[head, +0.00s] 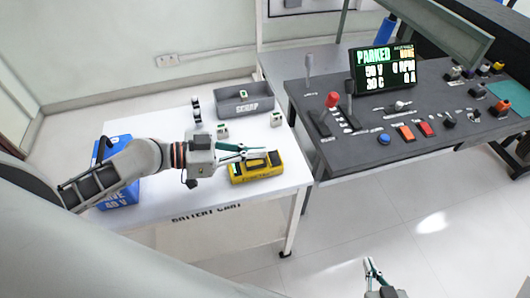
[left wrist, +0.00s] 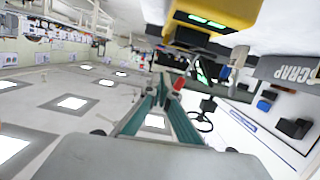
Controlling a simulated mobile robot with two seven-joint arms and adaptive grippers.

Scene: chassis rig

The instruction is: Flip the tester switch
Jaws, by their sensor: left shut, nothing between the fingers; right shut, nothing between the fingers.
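The yellow tester (head: 256,173) with dark parts on top lies on the white cart top, near its right front edge. It also shows at the top of the left wrist view (left wrist: 226,12), upside down, with a lit green display. My left gripper (head: 262,152) is shut and empty, its fingertips over or beside the tester's top. I cannot tell whether they touch it. The fingers also show in the left wrist view (left wrist: 166,82). I cannot make out the tester's switch. My right gripper (head: 370,266) is shut and empty, low over the floor, away from the cart.
A grey scrap bin (head: 244,101) stands at the cart's back, with small white-green blocks (head: 222,131) in front. A blue battery (head: 122,188) is at the cart's left. A dark console (head: 350,155) with levers, buttons and a lit display (head: 384,69) stands right. The front floor is clear.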

